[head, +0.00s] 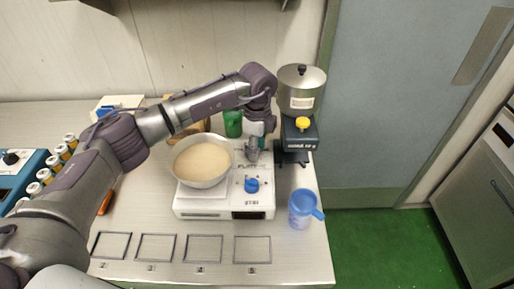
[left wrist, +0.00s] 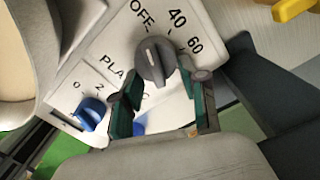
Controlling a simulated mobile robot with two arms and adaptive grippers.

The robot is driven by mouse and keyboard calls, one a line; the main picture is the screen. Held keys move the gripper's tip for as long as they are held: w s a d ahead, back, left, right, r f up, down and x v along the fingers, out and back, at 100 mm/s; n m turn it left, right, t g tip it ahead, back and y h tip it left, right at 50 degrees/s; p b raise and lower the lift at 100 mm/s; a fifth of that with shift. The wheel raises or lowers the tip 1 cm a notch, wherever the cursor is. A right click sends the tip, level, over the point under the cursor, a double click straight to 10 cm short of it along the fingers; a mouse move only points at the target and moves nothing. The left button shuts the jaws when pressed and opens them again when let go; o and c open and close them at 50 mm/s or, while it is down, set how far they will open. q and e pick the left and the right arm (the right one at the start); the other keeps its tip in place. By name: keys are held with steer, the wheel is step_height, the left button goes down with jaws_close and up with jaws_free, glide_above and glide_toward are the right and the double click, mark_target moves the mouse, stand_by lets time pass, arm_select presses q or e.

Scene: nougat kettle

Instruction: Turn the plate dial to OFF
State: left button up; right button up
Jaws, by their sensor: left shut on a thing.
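The plate dial (left wrist: 155,62) is a grey knob with a white line, on the white hotplate (head: 190,205). In the left wrist view the marks OFF, 40 and 60 run around its far side, and its white line points up and slightly left, toward OFF. My left gripper (head: 252,155) comes down over the back right of the hotplate. In the head view the gripper mostly hides the dial. My right gripper is in neither view.
A pan of pale mix (head: 202,162) stands on the hotplate, left of the gripper. A blue dial (head: 252,185) is in front. A dispenser with a metal hopper (head: 301,85) stands close on the right, a blue jug (head: 302,209) at the front right. Square outlines mark the front counter.

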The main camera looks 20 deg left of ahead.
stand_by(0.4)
arm_select(q)
steer(key=o, duration=1.1)
steer(key=shift+o, duration=0.2)
step_height(320, 180, up, 12)
